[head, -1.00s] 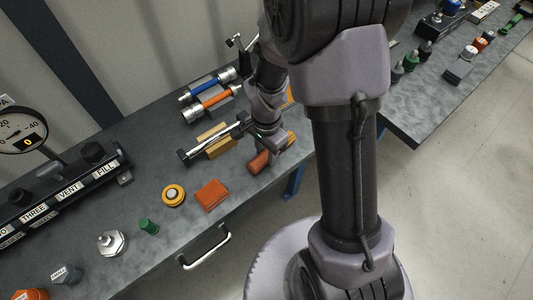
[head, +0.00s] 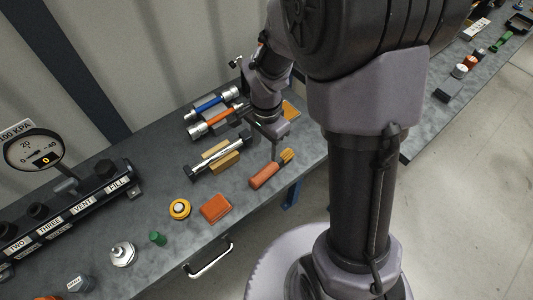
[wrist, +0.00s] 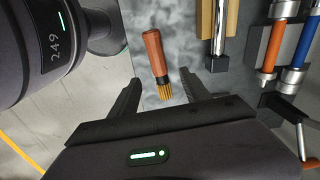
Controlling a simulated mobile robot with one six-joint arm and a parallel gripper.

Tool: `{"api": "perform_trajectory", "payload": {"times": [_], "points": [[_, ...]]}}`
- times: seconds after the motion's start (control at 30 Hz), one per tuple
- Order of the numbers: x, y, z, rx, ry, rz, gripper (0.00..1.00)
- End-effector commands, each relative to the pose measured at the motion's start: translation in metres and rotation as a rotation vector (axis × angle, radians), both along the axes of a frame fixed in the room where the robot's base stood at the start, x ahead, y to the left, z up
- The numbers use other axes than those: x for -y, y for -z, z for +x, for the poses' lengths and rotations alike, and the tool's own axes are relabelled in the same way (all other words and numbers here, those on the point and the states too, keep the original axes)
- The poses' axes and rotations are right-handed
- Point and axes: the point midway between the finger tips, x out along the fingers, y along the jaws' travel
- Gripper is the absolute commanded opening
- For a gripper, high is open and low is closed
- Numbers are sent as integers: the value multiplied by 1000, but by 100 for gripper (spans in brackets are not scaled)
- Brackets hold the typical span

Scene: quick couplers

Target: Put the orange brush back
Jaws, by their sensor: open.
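The orange brush (head: 266,174) lies on the grey bench near its front edge, with its tan bristles pointing up and right. In the wrist view the brush (wrist: 153,52) lies with its bristle end toward me, between the lines of my fingers. My gripper (head: 274,148) is open and empty, just behind the bristle end in the head view. In the wrist view its two fingers (wrist: 161,80) stand apart on either side of the bristles, with no visible contact.
A silver rod on wooden blocks (head: 222,163) and blue (head: 208,104) and orange (head: 212,124) couplers lie left of my gripper. A gauge manifold (head: 75,205) stands left.

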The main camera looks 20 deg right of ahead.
Motion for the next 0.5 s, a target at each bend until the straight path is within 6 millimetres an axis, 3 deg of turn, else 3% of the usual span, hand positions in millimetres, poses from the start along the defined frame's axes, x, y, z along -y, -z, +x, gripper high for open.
{"api": "perform_trajectory", "payload": {"times": [0.03, 0.1, 0.33, 0.43, 0.5], "points": [[0, -19, 1, 2, 1, 0, 55], [0, -34, 1, 2, 1, 0, 55], [-2, -65, -3, 24, -26, 5, 55], [-11, -111, -20, 121, -148, 19, 55], [-21, -149, -45, 216, -279, 26, 55]]}}
